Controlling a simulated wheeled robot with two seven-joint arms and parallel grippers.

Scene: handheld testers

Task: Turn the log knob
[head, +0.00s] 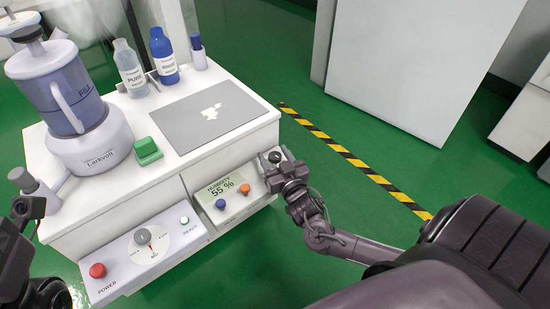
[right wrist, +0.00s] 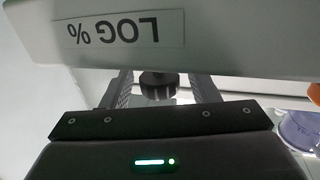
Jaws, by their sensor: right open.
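The dark log knob (right wrist: 157,85) shows in the right wrist view beside an upside-down "LOG %" label (right wrist: 116,31) on a pale panel. My right gripper (right wrist: 160,88) is open there, with one finger on each side of the knob. I cannot tell whether a finger touches it. In the head view my right gripper (head: 280,168) is at the right end of the bench front and covers part of the panel there. My left gripper (head: 32,190) is at the left edge, apart from the panel, and its opening is unclear.
The humidity panel (head: 224,186) reads 55 % and has a blue knob (head: 220,204) and an orange knob (head: 245,189). A panel with a dial (head: 147,243) and red button (head: 97,270) is lower left. A blender (head: 65,95), bottles (head: 163,58) and a grey mat (head: 190,130) stand behind.

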